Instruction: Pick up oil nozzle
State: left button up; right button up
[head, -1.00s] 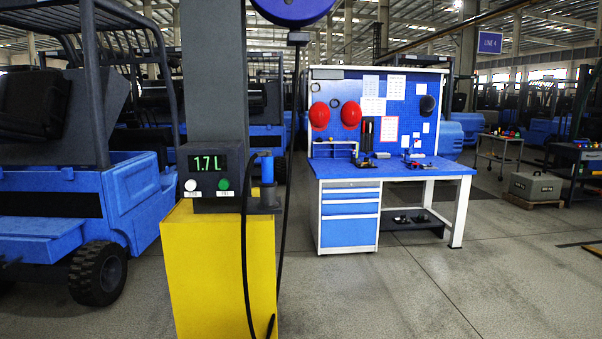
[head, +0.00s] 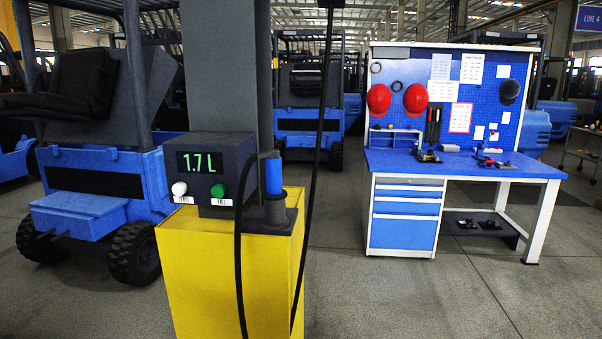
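The oil nozzle (head: 273,176) shows a blue upright grip and stands in a dark round holder (head: 276,212) on the right side of the yellow dispenser cabinet (head: 210,270). A black hose (head: 241,265) hangs down in front of the cabinet beside it. The dispenser's grey box has a green display (head: 203,162) reading 1.7 L, with a white button (head: 179,188) and a green button (head: 218,190) below. Neither of my grippers is in view.
A grey column (head: 222,70) rises behind the dispenser. A blue forklift (head: 100,185) stands close on the left. A blue workbench (head: 470,166) with drawers and a pegboard stands back right. The concrete floor (head: 400,300) at right front is clear.

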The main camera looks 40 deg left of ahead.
aim_at(273, 191)
jog(key=u, duration=0.55)
jog(key=i, duration=0.85)
jog(key=u, duration=0.85)
